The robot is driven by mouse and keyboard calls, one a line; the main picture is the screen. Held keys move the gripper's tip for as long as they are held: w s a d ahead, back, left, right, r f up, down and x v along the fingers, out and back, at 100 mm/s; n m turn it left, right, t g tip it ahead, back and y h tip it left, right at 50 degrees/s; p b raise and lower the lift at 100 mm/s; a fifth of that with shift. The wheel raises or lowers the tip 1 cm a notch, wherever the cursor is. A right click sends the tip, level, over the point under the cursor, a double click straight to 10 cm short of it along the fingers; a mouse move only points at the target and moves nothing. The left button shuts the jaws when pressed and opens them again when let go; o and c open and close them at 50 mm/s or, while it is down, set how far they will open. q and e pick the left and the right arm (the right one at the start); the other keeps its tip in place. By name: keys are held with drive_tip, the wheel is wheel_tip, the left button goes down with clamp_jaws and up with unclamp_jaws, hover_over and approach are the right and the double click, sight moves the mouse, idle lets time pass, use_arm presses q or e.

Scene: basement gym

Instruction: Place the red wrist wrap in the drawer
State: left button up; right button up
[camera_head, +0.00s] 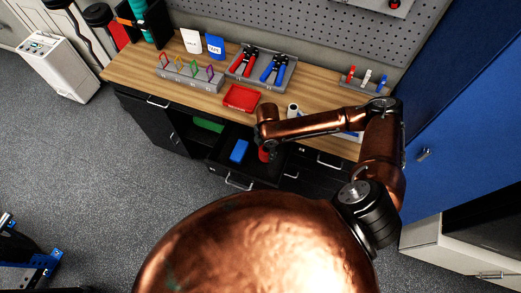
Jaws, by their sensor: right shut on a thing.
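The red wrist wrap (264,154) shows as a small red patch beneath my right gripper (266,147), over the right part of the open drawer (222,165). My right gripper points down and is shut on the wrap; its wrist hides most of the fingers. I cannot tell whether the wrap touches the drawer floor. A blue item (239,150) lies in the drawer, left of the wrap. My left gripper is out of view.
The wooden workbench (140,77) holds a red tray (241,98), a grey tray with pliers (262,70), a rack of coloured carabiners (190,75) and a white roll (292,110). A blue cabinet (455,120) stands at the right. The floor left of the drawer is clear.

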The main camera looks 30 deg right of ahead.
wheel_tip(320, 180, down, 9)
drive_tip(key=shift+d+f, duration=0.1)
drive_tip(key=shift+f, duration=0.1)
drive_tip(key=o, duration=1.4)
drive_tip(key=shift+r, duration=0.15)
wheel_tip(320, 180, up, 12)
